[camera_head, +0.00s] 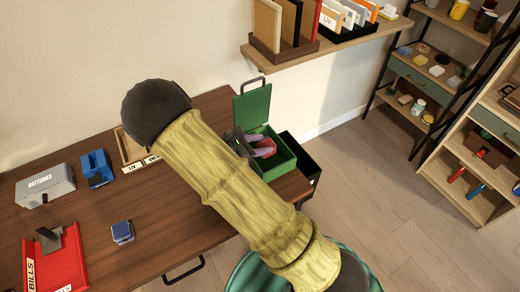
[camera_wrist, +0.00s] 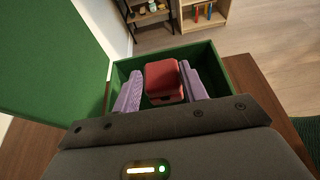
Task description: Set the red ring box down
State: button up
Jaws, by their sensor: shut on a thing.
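The red ring box (camera_wrist: 164,78) sits between the two purple fingers of my gripper (camera_wrist: 163,90) in the wrist view, and the gripper is shut on it. In the head view my gripper (camera_head: 260,145) is inside or just above the open green box (camera_head: 282,171) at the table's right end, and only a bit of red shows there. The green box's lid (camera_head: 252,106) stands up at its back. The green walls (camera_wrist: 206,49) surround the ring box in the wrist view. I cannot tell whether the ring box touches the floor of the green box.
The brown table (camera_head: 165,215) also holds a grey batteries box (camera_head: 45,187), a blue object (camera_head: 97,168), a small blue box (camera_head: 122,232) and a red bills tray (camera_head: 62,262). A black container (camera_head: 304,152) stands beside the green box. A wall shelf hangs above.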

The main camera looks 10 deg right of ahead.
notch_tip(320, 180, down, 3)
jog(key=shift+r, duration=0.1)
jog(key=o, duration=1)
jog(key=v, duration=1.2)
